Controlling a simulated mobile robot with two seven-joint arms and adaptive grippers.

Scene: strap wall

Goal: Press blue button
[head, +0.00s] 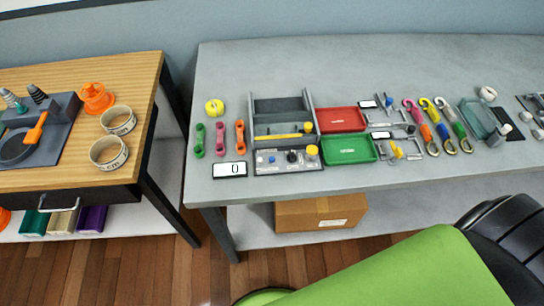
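A grey control panel (289,168) lies near the front edge of the grey table. A small blue button (271,158) sits on the left part of its face. Beside it on the panel are a black knob (292,156) and a larger yellow button (312,150). The blue button is too small to tell whether it is pressed. A white display (230,170) left of the panel reads what looks like 0.
A grey organiser (283,106) stands directly behind the panel. Red (340,119) and green (349,149) trays and several carabiners lie to its right. A wooden-topped table (135,75) stands at left.

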